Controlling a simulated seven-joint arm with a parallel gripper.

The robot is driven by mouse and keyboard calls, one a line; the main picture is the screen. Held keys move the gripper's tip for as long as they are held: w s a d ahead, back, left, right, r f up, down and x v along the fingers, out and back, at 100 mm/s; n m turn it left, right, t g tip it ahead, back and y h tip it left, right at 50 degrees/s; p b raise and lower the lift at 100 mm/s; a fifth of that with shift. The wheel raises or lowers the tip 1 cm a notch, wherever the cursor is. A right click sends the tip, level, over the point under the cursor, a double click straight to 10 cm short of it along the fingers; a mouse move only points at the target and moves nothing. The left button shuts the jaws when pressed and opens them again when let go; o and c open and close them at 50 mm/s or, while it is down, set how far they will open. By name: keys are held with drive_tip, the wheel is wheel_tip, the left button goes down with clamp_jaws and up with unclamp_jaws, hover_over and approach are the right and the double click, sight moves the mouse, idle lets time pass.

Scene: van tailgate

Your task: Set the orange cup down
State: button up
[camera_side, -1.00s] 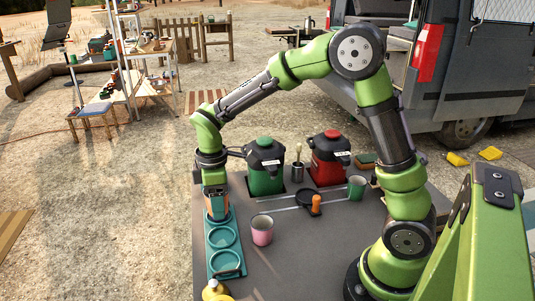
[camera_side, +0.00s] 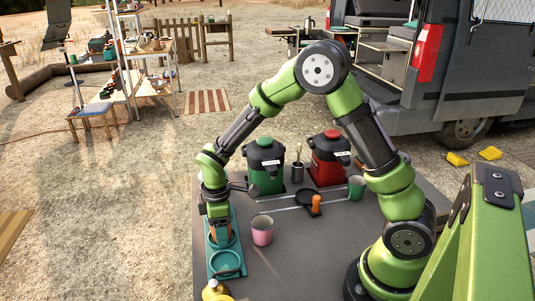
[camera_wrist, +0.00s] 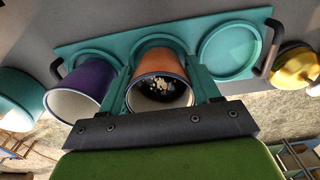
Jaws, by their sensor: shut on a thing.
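My gripper (camera_wrist: 163,92) is shut on the orange cup (camera_wrist: 158,62), with a finger on each side of it. The cup's open mouth faces the wrist camera, and its inside is dark with pale specks. The cup also shows in the side view (camera_side: 221,238), at the middle ring of the teal tray (camera_side: 238,212). I cannot tell whether its base touches the tray. A purple cup (camera_wrist: 85,85) is at the ring to the left in the wrist view. The ring to the right (camera_wrist: 229,50) is empty.
A pink cup (camera_side: 262,231) stands just right of the tray. Green (camera_side: 265,166) and red (camera_side: 330,158) lidded containers stand behind, with a green cup (camera_side: 356,188) to their right. A yellow object (camera_wrist: 294,66) lies beyond the tray's near end. Grey tabletop right of the pink cup is clear.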

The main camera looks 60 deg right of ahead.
drive_tip(key=o, duration=0.9)
drive_tip(key=shift+f, duration=0.1)
drive_tip(key=shift+o, duration=0.2)
wheel_tip(320, 180, up, 11)
drive_tip(key=s+d+r+m+t+y, duration=0.1)
drive_tip(key=s+r+m+t, duration=0.2)
drive_tip(key=s+r+m, duration=0.3)
drive_tip(key=s+d+r+m+t+y, duration=0.1)
drive_tip(key=s+r+m+t, duration=0.3)
drive_tip(key=s, duration=0.6)
drive_tip(key=shift+s+r+m, duration=0.25)
drive_tip(key=shift+r+m, duration=0.75)
drive_tip(key=shift+m, duration=0.6)
